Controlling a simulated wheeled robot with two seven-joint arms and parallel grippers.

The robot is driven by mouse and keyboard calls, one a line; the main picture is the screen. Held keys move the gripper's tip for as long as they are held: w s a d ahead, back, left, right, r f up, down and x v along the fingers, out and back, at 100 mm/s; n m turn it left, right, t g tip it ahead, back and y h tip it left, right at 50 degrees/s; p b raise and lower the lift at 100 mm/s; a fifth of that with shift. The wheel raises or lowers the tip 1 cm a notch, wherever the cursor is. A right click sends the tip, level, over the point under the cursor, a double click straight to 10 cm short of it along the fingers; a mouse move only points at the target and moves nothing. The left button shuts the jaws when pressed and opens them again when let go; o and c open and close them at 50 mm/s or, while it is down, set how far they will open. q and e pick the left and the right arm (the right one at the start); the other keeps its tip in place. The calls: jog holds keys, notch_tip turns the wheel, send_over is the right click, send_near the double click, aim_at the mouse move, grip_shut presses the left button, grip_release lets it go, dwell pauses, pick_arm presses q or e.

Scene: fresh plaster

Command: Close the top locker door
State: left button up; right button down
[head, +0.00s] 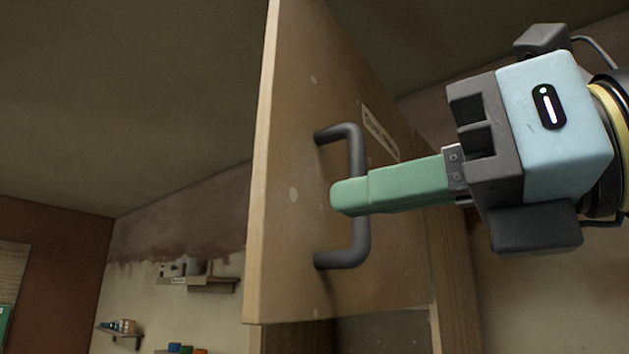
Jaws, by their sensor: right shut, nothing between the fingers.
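The locker door (290,190) is a tan wooden panel standing open, its free edge toward the left of the head view. A dark bar handle (345,258) is fixed upright on its face. My right gripper (340,196) comes in from the right with its green fingers shut and empty. The fingertips overlap the handle's bar in the picture and lie in front of it; I cannot tell whether they touch it or the door. My left gripper is not in view.
The locker's wooden frame (455,285) shows below and right of the door. Small wall shelves (205,283) with several items hang on the far wall at lower left. The space left of the door is clear.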

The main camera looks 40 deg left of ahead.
aim_at(280, 212)
jog(key=a+p, duration=0.1)
jog(key=a, duration=0.3)
jog(key=shift+s+r, duration=0.1)
jog(key=shift+a, duration=0.35)
jog(key=shift+a, duration=0.1)
